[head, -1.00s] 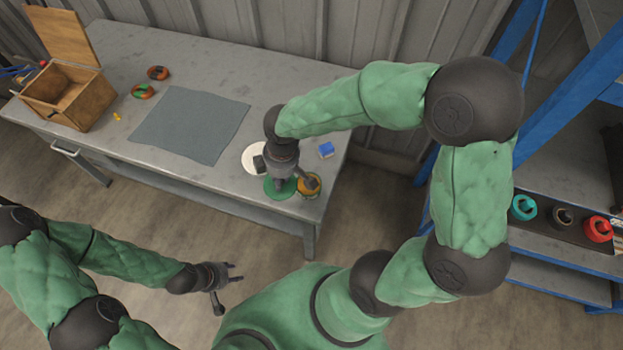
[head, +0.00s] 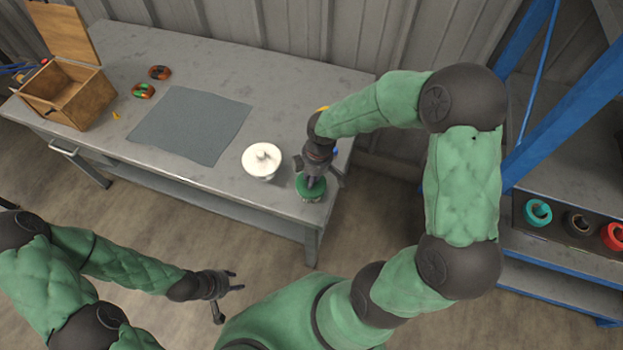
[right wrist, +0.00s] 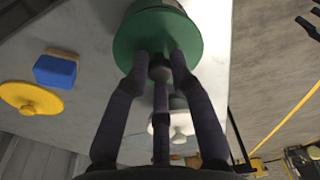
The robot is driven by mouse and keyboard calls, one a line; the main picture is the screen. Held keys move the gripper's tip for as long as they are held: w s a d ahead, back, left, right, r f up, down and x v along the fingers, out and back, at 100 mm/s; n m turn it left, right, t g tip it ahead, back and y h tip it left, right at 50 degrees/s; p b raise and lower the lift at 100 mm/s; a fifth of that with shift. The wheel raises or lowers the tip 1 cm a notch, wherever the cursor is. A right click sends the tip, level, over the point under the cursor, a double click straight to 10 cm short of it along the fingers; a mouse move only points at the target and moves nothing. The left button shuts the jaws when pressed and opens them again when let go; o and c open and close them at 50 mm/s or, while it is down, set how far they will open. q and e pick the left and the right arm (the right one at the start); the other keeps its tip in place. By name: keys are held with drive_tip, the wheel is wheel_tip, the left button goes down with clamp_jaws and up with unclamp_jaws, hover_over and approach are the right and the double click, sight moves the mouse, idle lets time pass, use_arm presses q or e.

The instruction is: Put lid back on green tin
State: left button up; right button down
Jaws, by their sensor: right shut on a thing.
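My right gripper (head: 313,181) is shut on the knob of the green lid (head: 310,190), at the table's right front corner. In the right wrist view the fingers (right wrist: 160,60) close around the knob and the round green lid (right wrist: 135,50) is below them. The tin (right wrist: 180,4) shows only as a strip past the lid's edge, and a pale strip shows under the lid in the head view. The lid is over the tin; I cannot tell whether it is fully seated. My left gripper (head: 232,283) is open and empty, in front of the table.
A white lidded tin (head: 262,161) stands to the left of the green lid. A shelf holds several coloured rings.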

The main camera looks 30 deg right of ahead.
sight(316, 184)
drive_tip(key=shift+f, duration=0.3)
drive_tip(key=shift+f+b, duration=0.3)
drive_tip(key=shift+f, duration=0.2)
drive_tip(key=c, duration=1.1)
unclamp_jaws()
drive_tip(key=shift+r, duration=0.1)
drive_tip(key=shift+r+p, duration=0.3)
drive_tip(key=shift+p, duration=0.05)
drive_tip(key=r+p, duration=0.1)
drive_tip(key=r, duration=0.3)
drive_tip(key=r+p, duration=0.1)
drive_tip(key=r, duration=0.3)
drive_tip(key=s+d+r+p, duration=0.1)
drive_tip(key=r+p, duration=0.1)
drive_tip(key=r, duration=0.2)
